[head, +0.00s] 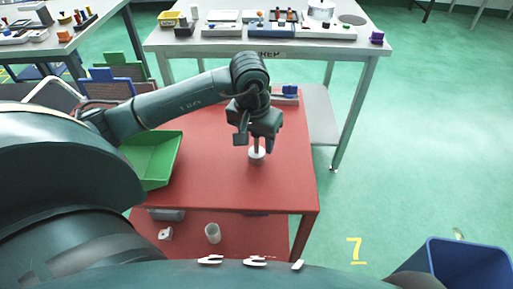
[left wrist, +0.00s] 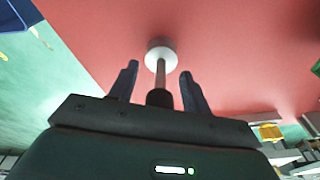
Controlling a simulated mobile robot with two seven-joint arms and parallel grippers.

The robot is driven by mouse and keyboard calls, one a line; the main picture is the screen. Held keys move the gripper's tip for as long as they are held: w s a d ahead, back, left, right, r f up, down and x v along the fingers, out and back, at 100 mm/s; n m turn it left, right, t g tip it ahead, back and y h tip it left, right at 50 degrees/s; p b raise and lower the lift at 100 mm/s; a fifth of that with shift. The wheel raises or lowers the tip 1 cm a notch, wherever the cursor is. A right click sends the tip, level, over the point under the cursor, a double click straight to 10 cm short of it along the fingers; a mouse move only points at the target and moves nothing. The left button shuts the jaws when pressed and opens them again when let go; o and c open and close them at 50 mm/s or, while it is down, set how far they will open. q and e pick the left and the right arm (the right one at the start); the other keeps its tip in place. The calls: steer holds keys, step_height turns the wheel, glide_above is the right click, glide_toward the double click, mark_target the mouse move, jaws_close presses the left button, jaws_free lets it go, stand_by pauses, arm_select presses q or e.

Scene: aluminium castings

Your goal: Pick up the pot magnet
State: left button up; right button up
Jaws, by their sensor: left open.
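The pot magnet (head: 257,154) stands upright on the red table (head: 215,185), with a pale round base and a thin stem. In the left wrist view its round base (left wrist: 160,53) and grey stem show, with a dark end towards my palm. My left gripper (head: 256,138) is above it, pointing down. In the left wrist view the two fingers of the left gripper (left wrist: 159,74) are apart, one on each side of the stem, with gaps visible. The head view hides the magnet's top behind the gripper. My right gripper is not in view.
A green tray (head: 152,160) is at the table's left. A small blue item (head: 290,90) sits at the back right. A lower shelf holds a white cup (head: 213,233). A grey bench (head: 210,47) stands behind; a blue bin (head: 465,265) is at lower right.

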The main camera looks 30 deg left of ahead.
arm_select(q)
steer(key=shift+f, duration=0.3)
steer(key=shift+c, duration=0.5)
jaws_close()
